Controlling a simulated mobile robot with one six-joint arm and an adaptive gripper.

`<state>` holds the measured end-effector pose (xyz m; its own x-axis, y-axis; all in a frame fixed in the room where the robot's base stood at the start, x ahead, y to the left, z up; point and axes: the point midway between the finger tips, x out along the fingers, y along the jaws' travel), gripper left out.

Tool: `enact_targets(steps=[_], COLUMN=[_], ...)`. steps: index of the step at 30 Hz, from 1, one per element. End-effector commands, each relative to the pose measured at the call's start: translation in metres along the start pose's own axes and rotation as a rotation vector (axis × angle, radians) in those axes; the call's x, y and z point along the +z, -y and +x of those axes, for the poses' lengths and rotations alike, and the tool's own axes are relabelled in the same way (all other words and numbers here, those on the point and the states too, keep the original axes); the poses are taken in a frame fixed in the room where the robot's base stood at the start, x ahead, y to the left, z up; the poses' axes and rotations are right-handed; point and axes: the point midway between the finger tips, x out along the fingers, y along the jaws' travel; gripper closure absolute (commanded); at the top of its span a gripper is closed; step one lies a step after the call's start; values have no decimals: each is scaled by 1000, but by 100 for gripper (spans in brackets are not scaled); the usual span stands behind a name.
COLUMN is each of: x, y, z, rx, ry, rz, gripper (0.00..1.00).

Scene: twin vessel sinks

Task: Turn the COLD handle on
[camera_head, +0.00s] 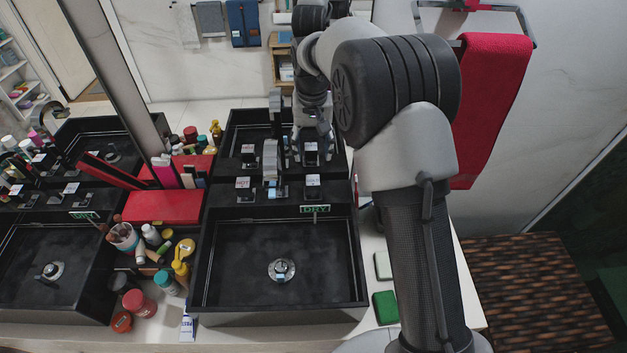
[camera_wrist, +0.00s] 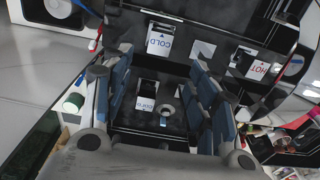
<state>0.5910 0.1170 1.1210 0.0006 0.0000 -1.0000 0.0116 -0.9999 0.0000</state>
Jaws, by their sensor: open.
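Contact cannot be told. Another COLD label (camera_wrist: 160,40) lies beyond the fingers.
Bottles and jars (camera_head: 150,240) crowd the counter at left beside a red box (camera_head: 165,207). A mirror edge (camera_head: 120,60) rises at left. A red towel (camera_head: 490,100) hangs at right.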

Motion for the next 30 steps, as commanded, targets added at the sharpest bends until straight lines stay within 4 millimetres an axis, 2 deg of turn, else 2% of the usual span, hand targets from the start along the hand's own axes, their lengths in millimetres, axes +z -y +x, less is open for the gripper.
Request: enact_targets(steps=[1,3,15,21,30], x=[1,1,1,1,0], y=[0,0,-1,-1,0], z=[15,30,112,132,137], rx=[1,1,2,1,1], ry=[5,4,2,1,-1], rz=[0,0,1,1,1], gripper=[47,47,47,47,47])
